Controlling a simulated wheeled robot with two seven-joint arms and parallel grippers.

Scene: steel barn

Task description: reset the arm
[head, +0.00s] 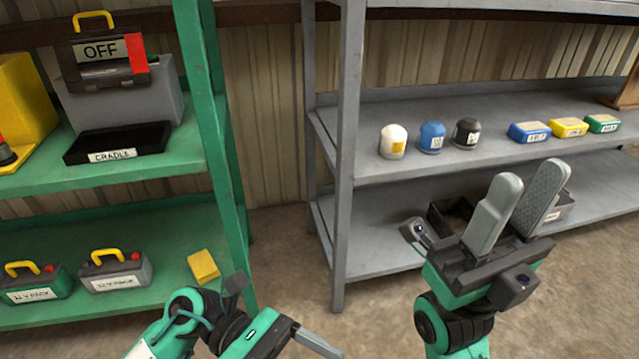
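My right gripper (532,178) is raised in front of the grey rack at the right. Its two grey fingers point up and stand apart, with nothing between them. My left gripper (318,344) is low at the bottom edge, in front of the gap between the two racks. One grey finger of it shows, pointing right and down. The rest is cut off, so I cannot tell whether it is open. Neither gripper visibly touches a rack or an object.
The green rack (218,130) holds an OFF-labelled box (101,50), a black cradle tray (118,143), two labelled packs and a yellow block (203,266). The grey rack (345,150) holds white, blue and black capped items and small boxes; a dark bin (562,207) sits below.

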